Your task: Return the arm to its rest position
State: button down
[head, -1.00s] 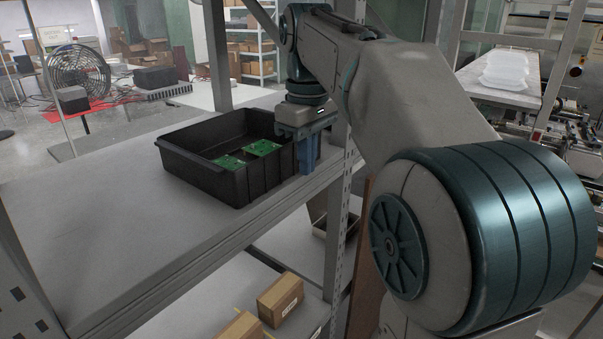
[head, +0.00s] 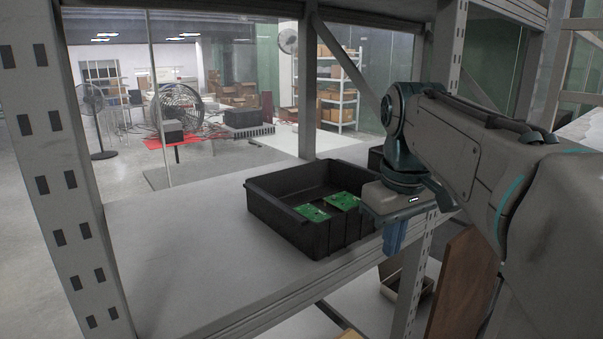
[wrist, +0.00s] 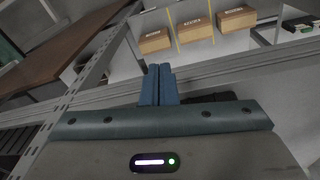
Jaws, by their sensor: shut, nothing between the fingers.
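My gripper (head: 394,238) points down at the front edge of the shelf, just right of the black bin, in the head view. Its blue fingers are together with nothing between them; they also show closed in the wrist view (wrist: 158,85). My arm reaches in from the right side of the head view. The black bin (head: 284,226) stands on the grey shelf board with two green circuit boards (head: 344,201) inside it.
The shelf board (head: 180,250) is clear left of the bin. A perforated upright (head: 66,190) stands at left, another (head: 420,265) close by my gripper. Cardboard boxes (wrist: 198,32) lie on a lower shelf. A brown panel (head: 462,285) leans below my arm.

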jog(key=s+f+m+t, duration=0.1)
jog(key=s+f+m, duration=0.1)
jog(key=s+f, duration=0.3)
jog(key=s+f+m+t, duration=0.1)
jog(key=s+f, duration=0.5)
jog(key=f, duration=0.7)
jog(key=shift+s+a+f+m, duration=0.15)
jog(key=shift+s+a+m, duration=0.05)
jog(key=shift+m, duration=0.6)
